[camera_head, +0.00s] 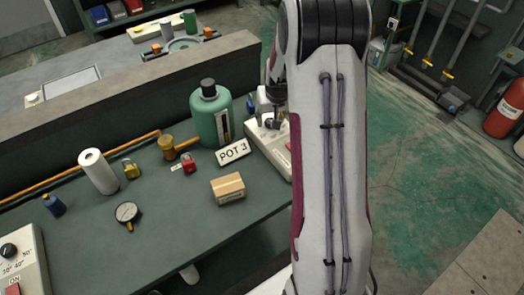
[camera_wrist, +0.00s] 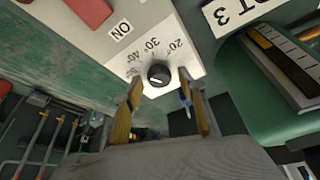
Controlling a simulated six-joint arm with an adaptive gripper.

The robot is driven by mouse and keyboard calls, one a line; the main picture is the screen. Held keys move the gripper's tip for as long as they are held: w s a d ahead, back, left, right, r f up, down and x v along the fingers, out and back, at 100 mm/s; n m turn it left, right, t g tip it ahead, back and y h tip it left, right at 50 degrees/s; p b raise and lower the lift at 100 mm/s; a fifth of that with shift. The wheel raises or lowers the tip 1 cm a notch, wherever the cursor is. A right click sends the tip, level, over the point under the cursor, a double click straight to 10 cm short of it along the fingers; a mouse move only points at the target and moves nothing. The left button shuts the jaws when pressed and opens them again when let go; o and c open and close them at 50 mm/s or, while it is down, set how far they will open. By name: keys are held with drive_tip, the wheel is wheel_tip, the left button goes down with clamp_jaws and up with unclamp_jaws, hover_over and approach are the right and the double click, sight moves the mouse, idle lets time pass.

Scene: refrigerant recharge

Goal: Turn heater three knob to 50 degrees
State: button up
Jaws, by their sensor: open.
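The heater by the POT 3 sign is a white box (camera_head: 262,136) on the bench, partly hidden behind my arm in the head view. In the wrist view its white panel (camera_wrist: 180,35) has a black round knob (camera_wrist: 158,75) with a pale line on its face. Marks for 20°, 30° and probably 40° show around it; the rest of the scale is unclear. My gripper (camera_wrist: 161,78) is open, with one yellowish finger to each side of the knob in the picture. I cannot tell whether the fingers touch it. The knob is hidden in the head view.
A red switch (camera_wrist: 88,10) and ON label sit on the panel. The POT 3 sign (camera_head: 233,151) and green tank (camera_head: 211,112) stand close beside the heater. A cardboard box (camera_head: 228,188), gauge (camera_head: 127,213) and paper roll (camera_head: 98,171) are on the bench.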

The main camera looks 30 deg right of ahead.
drive_tip(key=shift+m+g+h, duration=0.3)
drive_tip(key=shift+m+h, duration=0.2)
drive_tip(key=shift+m, duration=0.9)
drive_tip(key=v, duration=0.8)
drive_tip(key=shift+n+g+y, duration=0.4)
drive_tip(key=shift+n+g, duration=0.1)
drive_tip(key=shift+g, duration=0.2)
drive_tip(key=s, duration=0.1)
drive_tip(key=s+a+f, duration=0.1)
drive_tip(key=s, duration=0.1)
drive_tip(key=s+a+f, duration=0.1)
drive_tip(key=s, duration=0.1)
drive_tip(key=shift+a, duration=0.1)
drive_tip(key=s+a+r+n+y, duration=0.1)
drive_tip(key=s+a+r+n, duration=0.2)
drive_tip(key=s+a+r, duration=0.6)
drive_tip(key=shift+s+a+r, duration=0.3)
drive_tip(key=shift+s+a, duration=1.65)
drive_tip(key=shift+s, duration=0.15)
